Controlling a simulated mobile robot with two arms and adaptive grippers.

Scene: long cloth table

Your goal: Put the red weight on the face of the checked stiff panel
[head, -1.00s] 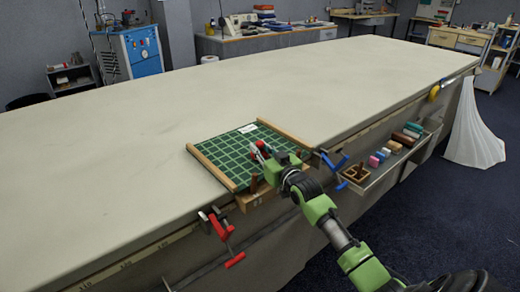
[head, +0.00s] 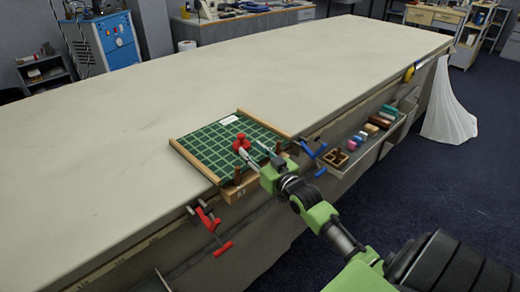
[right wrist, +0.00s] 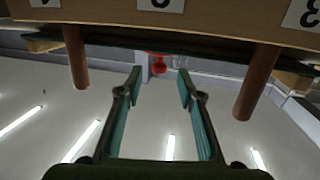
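The checked stiff panel (head: 206,141) is dark green with a light grid. It lies at the near table edge between two wooden strips. The red weight (head: 241,141) stands on the panel's face, toward its near right part. My right gripper (head: 253,154) points at the weight from the near side, low over the panel's near edge. In the right wrist view, which is upside down, the right gripper's (right wrist: 159,74) teal fingers are spread apart. The red weight (right wrist: 158,63) shows beyond the fingertips, with nothing held between them. My left gripper is not in view.
Two wooden pegs (head: 237,175) rise from the numbered wooden block (head: 238,191) at the panel's near edge. A red clamp (head: 210,222) and a blue clamp (head: 312,151) flank it. A side tray (head: 376,139) holds coloured blocks. The tabletop beyond is clear.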

